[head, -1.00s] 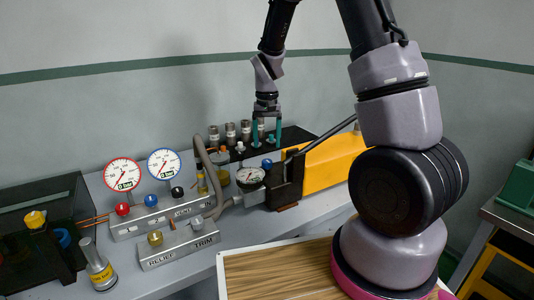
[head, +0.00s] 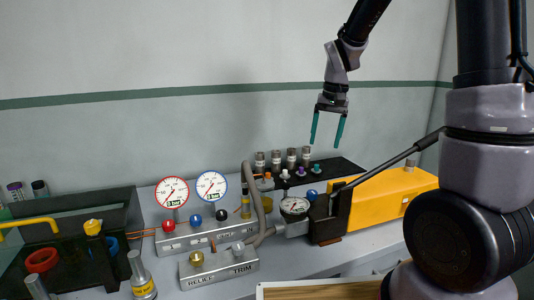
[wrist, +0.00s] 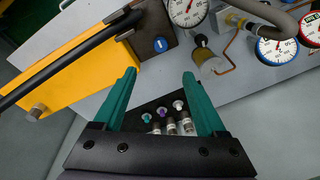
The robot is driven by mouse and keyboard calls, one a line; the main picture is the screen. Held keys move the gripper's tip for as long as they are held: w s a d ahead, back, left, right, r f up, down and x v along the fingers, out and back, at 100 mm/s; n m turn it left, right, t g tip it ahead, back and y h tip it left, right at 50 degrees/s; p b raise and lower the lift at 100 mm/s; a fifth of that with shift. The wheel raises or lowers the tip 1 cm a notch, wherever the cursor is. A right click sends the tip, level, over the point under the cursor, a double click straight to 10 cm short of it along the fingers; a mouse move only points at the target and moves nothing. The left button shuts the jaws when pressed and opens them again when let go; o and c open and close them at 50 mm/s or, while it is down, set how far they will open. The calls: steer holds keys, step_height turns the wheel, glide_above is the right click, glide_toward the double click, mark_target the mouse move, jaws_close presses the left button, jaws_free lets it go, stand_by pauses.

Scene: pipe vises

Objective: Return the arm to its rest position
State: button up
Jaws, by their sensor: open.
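My gripper (head: 328,130) is in the upper right of the head view, raised in the air above the bench. Its two teal fingers point down and stand apart with nothing between them. In the wrist view my gripper (wrist: 160,95) also shows open, and the black rack (wrist: 150,107) with several small capped vials shows between and below the fingers. My arm reaches in from the top right of the head view.
Below stand a yellow pump (head: 385,197) with a long black lever (head: 385,172), a small gauge (head: 295,207), a red-rimmed gauge (head: 172,192) and a blue-rimmed gauge (head: 211,186). A valve block marked RELIEF and TRIM (head: 220,268) sits in front. The air around my gripper is clear.

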steer(key=s+d+r+t, duration=0.2)
steer(key=s+r+t, duration=0.1)
steer(key=s+r, duration=0.4)
steer(key=s+d+r+m+t+y, duration=0.1)
steer(key=s+d+r+t, duration=0.1)
steer(key=s+r, duration=0.5)
steer(key=s, duration=0.5)
steer(key=shift+r+t, duration=0.2)
steer(key=shift+t, duration=0.2)
